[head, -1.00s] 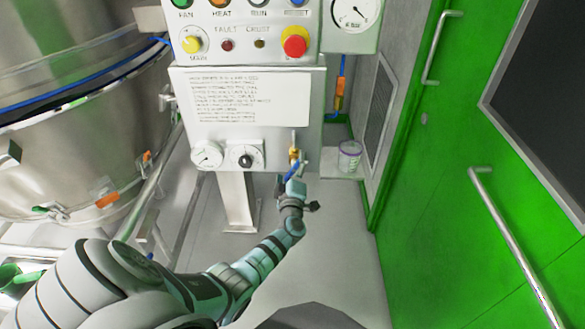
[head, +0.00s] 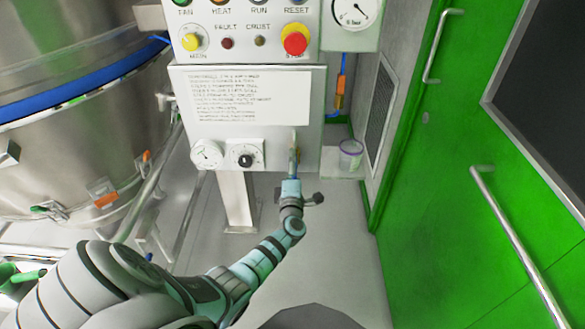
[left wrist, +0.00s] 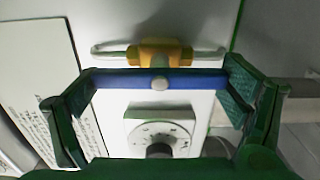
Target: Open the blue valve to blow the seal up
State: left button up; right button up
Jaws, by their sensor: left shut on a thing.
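The valve's blue lever (left wrist: 200,80) spans between the fingers of my left gripper (left wrist: 160,86) in the left wrist view. The gripper is shut on it. The lever lies parallel to the thin pipe through the yellow-brass valve body (left wrist: 158,53). In the head view my left gripper (head: 292,178) is at the valve, below the control panel's lower right, and largely hides the lever. The seal (head: 90,83) is a thick blue band around the steel vessel (head: 80,145) at left. My right gripper is not in view.
The control panel (head: 248,150) carries a printed sheet, a gauge (head: 206,153) and a black knob (head: 245,157). A lidded tub (head: 350,153) stands on a small shelf right of the valve. A green door (head: 435,190) fills the right. Floor below the panel is clear.

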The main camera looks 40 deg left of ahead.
pick_arm(q)
jog(key=shift+f, duration=0.1)
jog(key=o, duration=0.9)
jog(key=v, duration=1.2)
jog(key=shift+s, duration=0.1)
